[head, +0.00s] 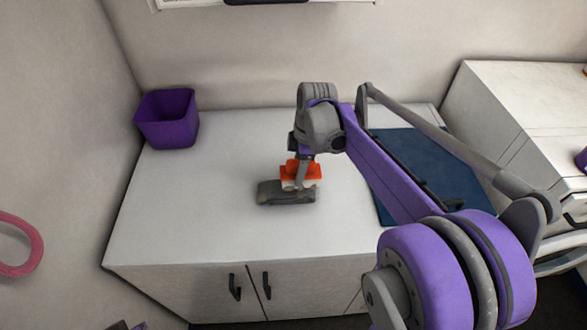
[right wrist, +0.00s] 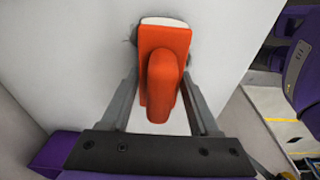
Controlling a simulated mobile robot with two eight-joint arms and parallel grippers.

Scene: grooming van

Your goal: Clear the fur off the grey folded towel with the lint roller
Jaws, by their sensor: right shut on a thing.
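The grey folded towel (head: 272,194) lies on the white counter. The lint roller has an orange body (head: 301,169) and a white roll below it. It stands at the towel's right part, low over it or touching it; I cannot tell which. My right gripper (head: 301,180) is shut on the lint roller and points down. Fur on the towel is too small to tell.
A purple bin (head: 167,120) stands at the counter's back left. A dark blue mat (head: 395,155) lies on the right, partly behind my right arm. The counter (head: 190,215) is clear left of the towel. Walls bound the left and back. A white cabinet stands at the right.

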